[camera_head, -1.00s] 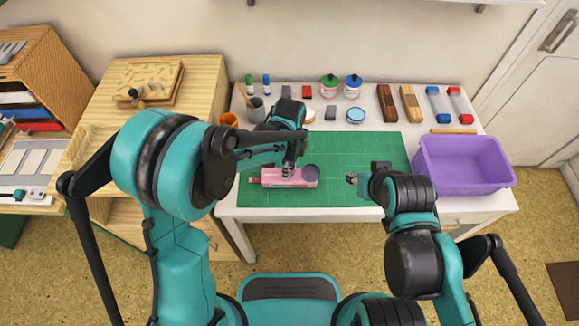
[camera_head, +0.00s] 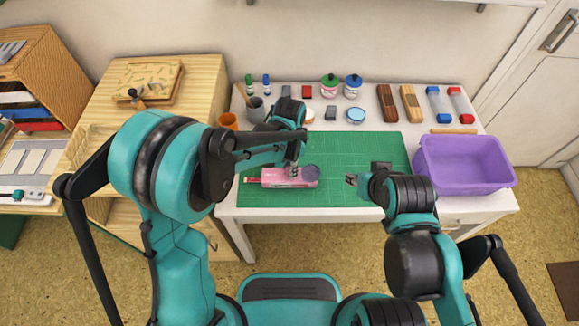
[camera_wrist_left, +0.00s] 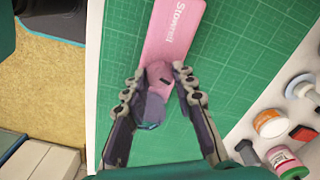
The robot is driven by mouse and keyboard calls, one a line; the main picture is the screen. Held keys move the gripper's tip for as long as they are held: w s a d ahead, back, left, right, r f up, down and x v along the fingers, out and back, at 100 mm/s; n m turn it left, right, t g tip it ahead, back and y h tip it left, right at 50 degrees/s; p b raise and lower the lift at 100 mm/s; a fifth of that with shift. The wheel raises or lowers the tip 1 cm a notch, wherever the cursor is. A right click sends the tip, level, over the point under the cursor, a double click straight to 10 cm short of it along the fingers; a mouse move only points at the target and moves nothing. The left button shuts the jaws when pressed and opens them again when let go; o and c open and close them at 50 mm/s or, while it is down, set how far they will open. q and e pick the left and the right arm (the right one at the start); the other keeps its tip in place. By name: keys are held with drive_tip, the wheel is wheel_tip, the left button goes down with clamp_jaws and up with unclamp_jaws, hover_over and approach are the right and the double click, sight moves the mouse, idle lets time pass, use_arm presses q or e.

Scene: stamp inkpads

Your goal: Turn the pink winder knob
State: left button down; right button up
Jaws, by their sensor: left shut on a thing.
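The pink winder body (camera_head: 272,178) lies on the green cutting mat (camera_head: 345,150) in the head view, with a grey-purple round part (camera_head: 310,173) at its right end. In the left wrist view the pink body (camera_wrist_left: 170,32) carries white lettering, and the pink knob (camera_wrist_left: 159,74) stands nearer the camera. My left gripper (camera_head: 294,171) is over the winder; in the wrist view its fingertips (camera_wrist_left: 159,71) are on either side of the knob, shut on it. My right gripper (camera_head: 351,180) hovers right of the winder, apart from it; its finger gap is too small to judge.
A purple bin (camera_head: 464,165) stands at the right of the white table. A wooden cabinet (camera_head: 205,75) is at the left. The mat right of the winder is mostly clear.

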use_arm(q)
drive_tip(key=n, duration=0.4)
drive_tip(key=shift+n, duration=0.4)
drive_tip(key=n, duration=0.3)
drive_tip(key=shift+n, duration=0.3)
drive_tip(key=n, duration=0.4)
drive_tip(key=shift+n, duration=1.9)
drive_tip(key=c, duration=1.2)
unclamp_jaws()
